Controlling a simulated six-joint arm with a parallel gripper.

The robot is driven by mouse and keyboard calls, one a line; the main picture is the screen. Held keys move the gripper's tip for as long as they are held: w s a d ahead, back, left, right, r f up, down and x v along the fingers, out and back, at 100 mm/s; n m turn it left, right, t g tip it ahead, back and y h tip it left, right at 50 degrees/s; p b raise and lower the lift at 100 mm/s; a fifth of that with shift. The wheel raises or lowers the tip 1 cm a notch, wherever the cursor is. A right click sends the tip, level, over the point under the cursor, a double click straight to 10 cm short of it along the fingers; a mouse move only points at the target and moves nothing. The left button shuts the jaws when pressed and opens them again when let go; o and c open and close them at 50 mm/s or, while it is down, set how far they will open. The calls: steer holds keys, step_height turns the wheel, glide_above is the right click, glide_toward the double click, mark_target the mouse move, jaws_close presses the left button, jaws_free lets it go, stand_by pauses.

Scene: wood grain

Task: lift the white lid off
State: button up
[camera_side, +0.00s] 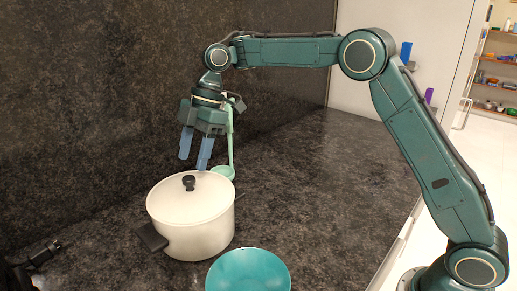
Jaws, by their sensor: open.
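A white lid (170,203) with a round black knob (189,182) sits on a white pot (203,239). The pot stands on the dark countertop, with a black handle (151,237) at its front left. My gripper (194,161) is open and empty, with its blue fingers pointing down. In the picture its fingertips are just above the back of the lid and the knob. I cannot tell the exact depth between them. The lid looks level and seated on the rim.
A light green ladle (223,172) is behind the pot, its handle rising beside my gripper. A teal bowl (248,272) stands in front of the pot, to the right. Dark walls rise behind and at left. The counter (315,190) to the right is clear.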

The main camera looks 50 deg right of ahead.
mark_target(188, 177)
steer(key=shift+x, duration=2.2)
steer(key=shift+c, duration=0.2)
steer(key=shift+r, duration=0.1)
jaws_close()
